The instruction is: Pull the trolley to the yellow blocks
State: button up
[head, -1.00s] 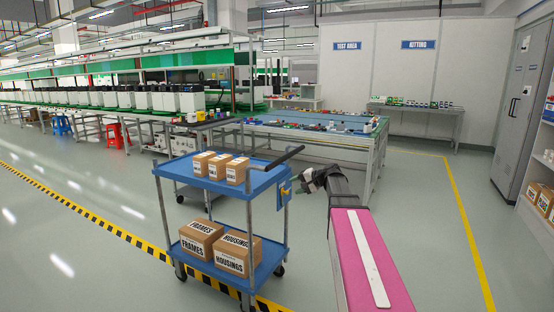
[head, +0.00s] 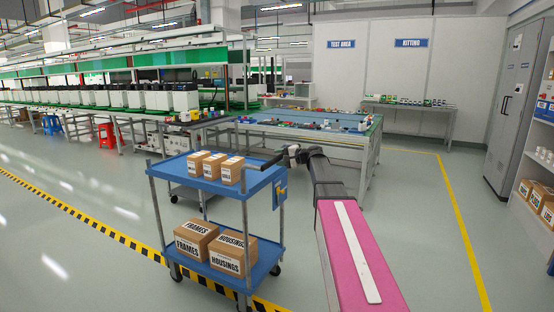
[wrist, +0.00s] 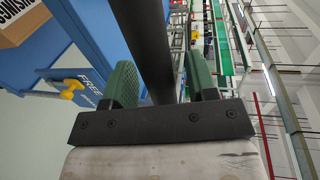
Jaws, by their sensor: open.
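The blue two-shelf trolley (head: 203,180) stands on the floor in front of me, slightly left of centre. Its black handle (head: 270,163) sticks out at the upper right. My gripper (head: 291,153) is at the outer end of this handle. In the wrist view, the handle (wrist: 143,40) runs between the two green finger pads of my open gripper (wrist: 160,80). Gaps show on both sides, wider on the right. A yellow knob (wrist: 70,90) sits on the trolley's blue end. I see no yellow blocks on the floor.
Cardboard boxes (head: 215,168) ride on both trolley shelves. A black-yellow floor stripe (head: 90,232) passes under the trolley. A workbench (head: 300,140) stands behind it. The floor at right is clear up to a grey cabinet (head: 510,120) and shelf.

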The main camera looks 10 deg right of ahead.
jog(key=shift+x, duration=0.75)
jog(key=shift+c, duration=0.4)
grip_shut()
jog(key=shift+s+d, duration=0.35)
jog(key=f+v, duration=0.2)
jog(key=v, duration=1.2)
jog(key=d+f+v, duration=0.1)
jog(key=f+v, duration=0.2)
jog(key=v, duration=1.2)
jog(key=s+f+v, duration=0.1)
jog(key=f+v, duration=0.2)
jog(key=v, duration=1.1)
jog(key=shift+s+d+f, duration=0.15)
jog(key=shift+d+f, duration=0.05)
jog(key=shift+d, duration=0.1)
jog(key=shift+o, duration=0.4)
grip_release()
jog(key=shift+s+d, duration=0.1)
jog(key=shift+d, duration=0.05)
jog(key=shift+d, duration=0.1)
